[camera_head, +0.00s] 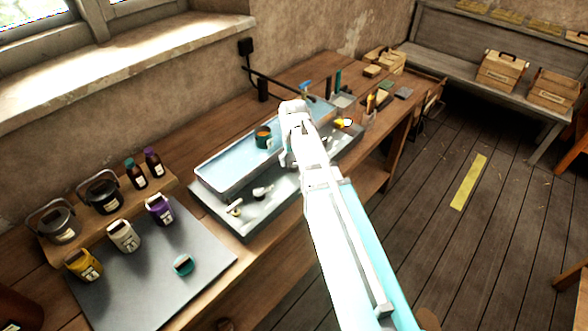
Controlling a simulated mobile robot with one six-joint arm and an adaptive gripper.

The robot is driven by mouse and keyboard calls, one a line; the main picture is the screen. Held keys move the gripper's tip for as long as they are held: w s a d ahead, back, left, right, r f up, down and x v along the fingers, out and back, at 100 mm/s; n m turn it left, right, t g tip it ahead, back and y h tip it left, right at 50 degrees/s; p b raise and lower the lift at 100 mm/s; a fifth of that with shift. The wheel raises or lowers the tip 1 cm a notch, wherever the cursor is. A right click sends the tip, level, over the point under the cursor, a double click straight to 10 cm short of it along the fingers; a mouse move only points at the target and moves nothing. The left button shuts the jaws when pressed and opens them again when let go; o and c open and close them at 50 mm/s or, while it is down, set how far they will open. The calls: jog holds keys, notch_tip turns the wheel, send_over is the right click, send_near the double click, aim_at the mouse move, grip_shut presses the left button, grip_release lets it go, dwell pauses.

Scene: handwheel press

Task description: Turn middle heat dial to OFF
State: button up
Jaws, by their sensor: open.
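A grey metal bath unit with pale blue liquid (215,182) stands on the bench, with a sloping front panel (245,226). Two cream-and-dark dials show on the panel: one at the left (235,209) and one farther right (262,192). My arm crosses the panel's right part, so I cannot tell which dial is the middle one or read its setting. My white wrist is above the bath. My gripper (285,158) shows small at its end, open and apart from both visible dials; its fingers are hard to make out.
A dark pot with an orange top (263,137) stands in the bath. A grey mat (150,270) with several small jars and a teal lid (183,264) lies left of the unit. Bottles stand behind it. Tools and small containers (370,103) crowd the bench's right end.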

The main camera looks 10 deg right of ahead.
jog(key=shift+f+b, duration=0.75)
jog(key=shift+f, duration=0.25)
jog(key=c, duration=1.1)
jog(key=shift+c, duration=0.2)
jog(key=shift+n, duration=0.5)
jog(key=n, duration=0.3)
jog(key=shift+d, duration=0.1)
jog(key=shift+n, duration=2.5)
